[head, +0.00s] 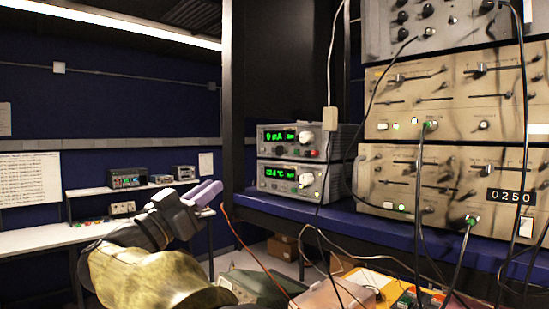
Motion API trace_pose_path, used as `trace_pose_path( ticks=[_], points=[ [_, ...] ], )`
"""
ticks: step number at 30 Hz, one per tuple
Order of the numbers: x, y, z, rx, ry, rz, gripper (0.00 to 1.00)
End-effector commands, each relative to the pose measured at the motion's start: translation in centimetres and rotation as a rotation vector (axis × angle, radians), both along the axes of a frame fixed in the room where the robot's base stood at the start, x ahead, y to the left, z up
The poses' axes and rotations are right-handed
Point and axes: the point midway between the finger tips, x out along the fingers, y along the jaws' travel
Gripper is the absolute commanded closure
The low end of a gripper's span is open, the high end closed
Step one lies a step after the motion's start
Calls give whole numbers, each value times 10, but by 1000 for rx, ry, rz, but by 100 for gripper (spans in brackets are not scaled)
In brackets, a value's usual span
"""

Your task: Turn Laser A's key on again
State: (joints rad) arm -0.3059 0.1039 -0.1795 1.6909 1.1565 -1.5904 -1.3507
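Two stacked controllers with green displays stand on the blue shelf (352,222) in the head view. The upper controller (282,150) reads something like "0 mA" and has a pale knob and a small red spot at its lower right. The lower controller (275,186) shows a temperature-like reading and has a similar knob. I cannot make out a key or a "Laser A" label. My gripper (212,192), with pale purple fingers, is left of the controllers and appears apart from them. The fingers overlap in this view, so their gap is unclear. I see nothing held.
Beige rack units (450,185) with sliders and plugged cables fill the right. Black cables hang beside the controllers. A cluttered surface with a clear-lidded box (332,294) lies below. A white bench (45,238) with instruments stands at the far left. Open space lies left of the shelf.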

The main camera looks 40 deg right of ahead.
Motion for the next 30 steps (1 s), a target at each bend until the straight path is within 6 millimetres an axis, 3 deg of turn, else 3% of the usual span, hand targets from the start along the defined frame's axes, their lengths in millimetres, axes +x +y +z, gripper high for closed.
trace_pose_path(
  ticks=[4,17,23,30],
  points=[
    [-19,-2,2,35,-10,-112,86],
    [-21,-6,5,37,-9,-122,86],
    [-20,-27,16,36,-9,-124,86],
    [-17,-65,33,34,-8,-125,86]
  ],
)
